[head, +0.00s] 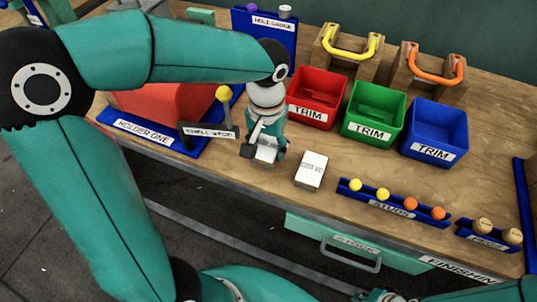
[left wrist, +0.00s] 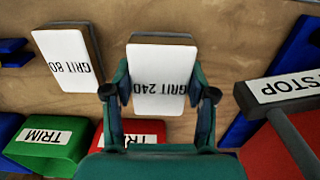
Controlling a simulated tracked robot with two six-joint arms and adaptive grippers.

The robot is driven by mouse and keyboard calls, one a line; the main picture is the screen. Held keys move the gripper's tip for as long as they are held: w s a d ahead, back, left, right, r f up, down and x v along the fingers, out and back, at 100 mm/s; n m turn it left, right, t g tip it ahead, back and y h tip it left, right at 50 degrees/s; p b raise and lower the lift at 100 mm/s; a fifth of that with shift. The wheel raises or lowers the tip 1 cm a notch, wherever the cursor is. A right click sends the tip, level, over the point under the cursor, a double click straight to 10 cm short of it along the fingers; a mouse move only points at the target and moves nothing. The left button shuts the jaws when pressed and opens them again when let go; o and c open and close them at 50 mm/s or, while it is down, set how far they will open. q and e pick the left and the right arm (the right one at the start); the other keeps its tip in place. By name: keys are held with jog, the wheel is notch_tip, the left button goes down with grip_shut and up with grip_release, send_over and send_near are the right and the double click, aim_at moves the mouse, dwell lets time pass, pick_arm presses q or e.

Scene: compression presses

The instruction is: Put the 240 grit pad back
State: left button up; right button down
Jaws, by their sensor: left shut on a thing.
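My left gripper (head: 264,152) is low over the bench, and it also shows in the left wrist view (left wrist: 160,94). It is shut on the 240 grit pad (left wrist: 160,60), a white-faced block reading GRIT 240, with one finger on each side. In the head view the pad (head: 266,153) is partly hidden by the gripper. I cannot tell whether the pad touches the bench. The grit 80 pad (head: 311,169) lies flat on the bench to the right, apart from it; it also shows in the left wrist view (left wrist: 68,55). My right gripper is not visible.
Red (head: 316,97), green (head: 373,114) and blue (head: 435,130) trim bins stand behind the pads. The holder one tray (head: 150,132) and shell stop sign (head: 210,131) are to the left. The studs tray (head: 392,203) is to the right. Bare bench lies between the pads and studs.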

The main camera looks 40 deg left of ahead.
aim_at(267, 155)
pick_arm(q)
jog(key=shift+f, duration=1.7)
jog(key=shift+f, duration=0.1)
jog(key=o, duration=1.2)
jog(key=shift+r, duration=0.25)
notch_tip(267, 155, up, 12)
jog(key=shift+f+p, duration=0.1)
jog(key=shift+p, duration=0.45)
